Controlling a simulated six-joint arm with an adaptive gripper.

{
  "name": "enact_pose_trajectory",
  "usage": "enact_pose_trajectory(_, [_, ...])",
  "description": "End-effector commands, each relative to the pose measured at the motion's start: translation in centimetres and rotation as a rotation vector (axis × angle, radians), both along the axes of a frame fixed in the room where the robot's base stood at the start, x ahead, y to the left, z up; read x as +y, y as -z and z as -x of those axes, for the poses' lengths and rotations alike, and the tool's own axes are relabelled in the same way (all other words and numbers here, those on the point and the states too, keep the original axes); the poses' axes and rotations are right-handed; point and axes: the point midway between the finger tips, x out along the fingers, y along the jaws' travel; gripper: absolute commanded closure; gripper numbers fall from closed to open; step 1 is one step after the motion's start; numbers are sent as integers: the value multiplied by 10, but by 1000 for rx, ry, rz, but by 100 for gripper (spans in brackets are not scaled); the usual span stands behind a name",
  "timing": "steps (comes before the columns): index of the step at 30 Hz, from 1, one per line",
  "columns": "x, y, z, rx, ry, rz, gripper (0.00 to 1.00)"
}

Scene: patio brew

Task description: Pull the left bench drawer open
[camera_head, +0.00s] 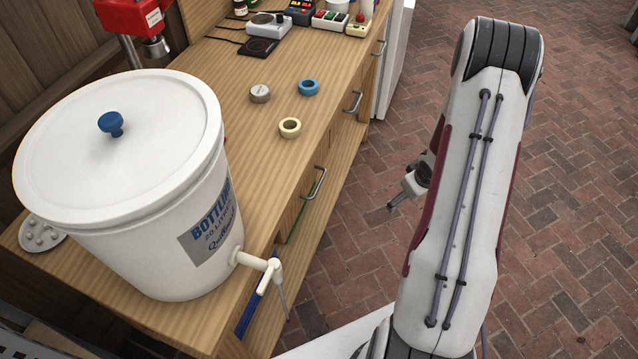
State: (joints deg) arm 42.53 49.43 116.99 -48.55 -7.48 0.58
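The wooden bench (262,165) runs from the lower left to the top of the view, with its drawer fronts facing right. Three metal bar handles show along its front: a near one (317,184), a middle one (354,102) and a far one (380,48). The near handle appears to belong to the left drawer, whose front is seen at a steep angle and looks shut. My gripper (394,203) is in the open space right of the bench, apart from the handles. My own arm hides much of it, so its opening is unclear.
A white bottling bucket (150,230) with a tap (262,264) stands on the near bench end. Brick floor (345,240) is clear between bench and arm.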

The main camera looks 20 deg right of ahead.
Motion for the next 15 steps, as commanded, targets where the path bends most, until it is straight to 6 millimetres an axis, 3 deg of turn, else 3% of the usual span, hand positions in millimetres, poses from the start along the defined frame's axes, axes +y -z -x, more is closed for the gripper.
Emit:
enact_pose_trajectory(8, [10,53,-16,-122,-112,-74,12])
enact_pose_trajectory(15, [34,87,-32,-265,-221,-163,12])
